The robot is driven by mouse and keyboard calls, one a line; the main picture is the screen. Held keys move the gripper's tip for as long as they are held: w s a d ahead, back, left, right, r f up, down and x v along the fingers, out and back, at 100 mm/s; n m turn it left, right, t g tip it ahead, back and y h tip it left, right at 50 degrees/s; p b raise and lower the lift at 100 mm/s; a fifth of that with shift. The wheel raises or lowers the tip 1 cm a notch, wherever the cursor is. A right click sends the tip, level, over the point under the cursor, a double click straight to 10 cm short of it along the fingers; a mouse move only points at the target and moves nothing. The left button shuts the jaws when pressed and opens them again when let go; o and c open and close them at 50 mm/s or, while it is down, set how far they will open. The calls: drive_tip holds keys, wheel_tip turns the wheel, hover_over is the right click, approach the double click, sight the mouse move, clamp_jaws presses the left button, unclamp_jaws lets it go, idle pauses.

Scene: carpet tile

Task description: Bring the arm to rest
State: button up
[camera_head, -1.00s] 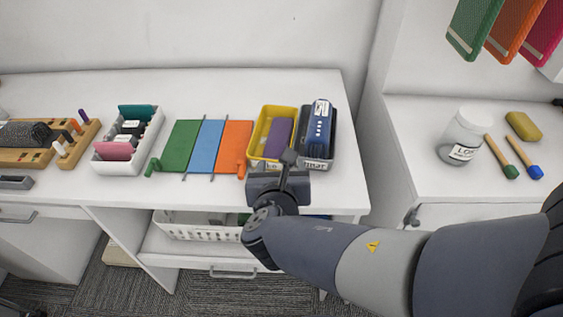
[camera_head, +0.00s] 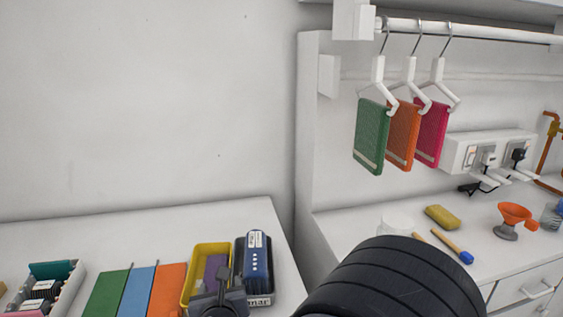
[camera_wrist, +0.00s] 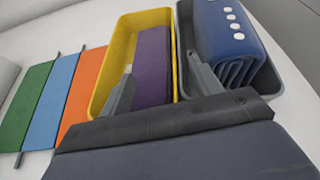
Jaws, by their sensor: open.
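My gripper (camera_head: 223,284) is at the front of the yellow bin, low in the head view. In the wrist view its two fingers (camera_wrist: 162,86) stand apart with nothing held between them. The yellow bin (camera_head: 190,281) holds a purple item (camera_wrist: 152,62). The dark grey bin (camera_wrist: 287,77) beside it holds a blue item (camera_head: 256,262). Whether the fingers touch the yellow bin cannot be told. My arm's dark ribbed part fills the bottom of the head view and hides part of the right counter.
Green (camera_head: 106,293), blue and orange (camera_head: 168,290) panels lie left of the bins. A white organizer (camera_head: 68,293) is farther left. Hanging green (camera_head: 371,135), orange and pink cloths are above the right counter (camera_head: 345,222).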

drive_tip(key=shift+w+a+r+p, duration=0.15)
drive_tip(key=shift+r+p, duration=0.1)
drive_tip(key=shift+r, duration=0.5)
drive_tip(key=shift+w+d+r+p, duration=0.1)
drive_tip(key=shift+r+p, duration=0.1)
drive_tip(key=shift+r, duration=0.55)
drive_tip(key=shift+w+a+r+p, duration=0.15)
drive_tip(key=shift+r+p, duration=0.1)
drive_tip(key=shift+r, duration=0.5)
drive_tip(key=shift+d+f, duration=0.1)
